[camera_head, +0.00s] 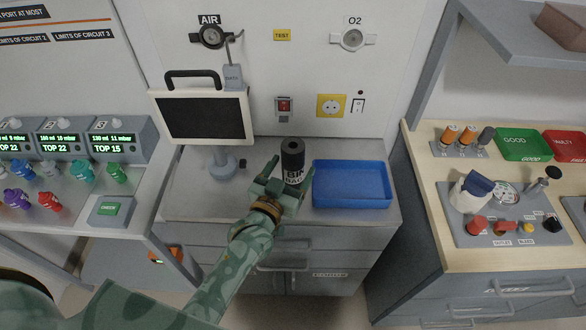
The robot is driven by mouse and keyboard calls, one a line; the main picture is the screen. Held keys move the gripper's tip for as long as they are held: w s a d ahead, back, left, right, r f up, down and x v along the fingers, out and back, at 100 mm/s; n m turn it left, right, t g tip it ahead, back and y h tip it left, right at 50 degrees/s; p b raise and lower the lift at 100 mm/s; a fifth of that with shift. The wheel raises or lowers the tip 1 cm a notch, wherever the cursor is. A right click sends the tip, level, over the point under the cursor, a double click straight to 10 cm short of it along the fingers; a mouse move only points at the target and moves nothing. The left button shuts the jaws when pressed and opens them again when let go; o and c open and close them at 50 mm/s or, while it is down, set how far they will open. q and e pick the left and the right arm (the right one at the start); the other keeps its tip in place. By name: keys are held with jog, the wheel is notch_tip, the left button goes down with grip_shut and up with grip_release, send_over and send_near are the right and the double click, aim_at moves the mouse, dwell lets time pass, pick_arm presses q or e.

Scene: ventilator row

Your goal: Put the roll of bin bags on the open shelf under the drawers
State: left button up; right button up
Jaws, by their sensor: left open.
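The roll of bin bags (292,157) is a dark, upright cylinder with a lettered label. It stands on the grey cabinet top (195,200), in front of the wall and just left of the blue tray. My left gripper (290,179) is open at the near side of the roll, with a finger on either side of its lower part. The gripper hides the foot of the roll, and I cannot tell whether the fingers touch it. Drawer fronts (345,240) with handles are below the cabinet top. I cannot make out an open shelf under them. My right gripper is not in view.
The blue tray (352,164) looks empty and stands close to the roll's right. A monitor (203,118) on a stand is at the left. Side benches carry devices (121,138) at left and a control panel (480,228) at right. Floor gaps separate the cabinet from both benches.

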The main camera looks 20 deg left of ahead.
pick_arm(q)
jog(key=w, duration=0.3)
jog(key=w+b, duration=0.1)
jog(key=shift+w+f, duration=0.15)
jog(key=shift+f, duration=0.15)
jog(key=shift+r, duration=0.1)
jog(key=c, duration=1.3)
jog(key=shift+o, duration=0.2)
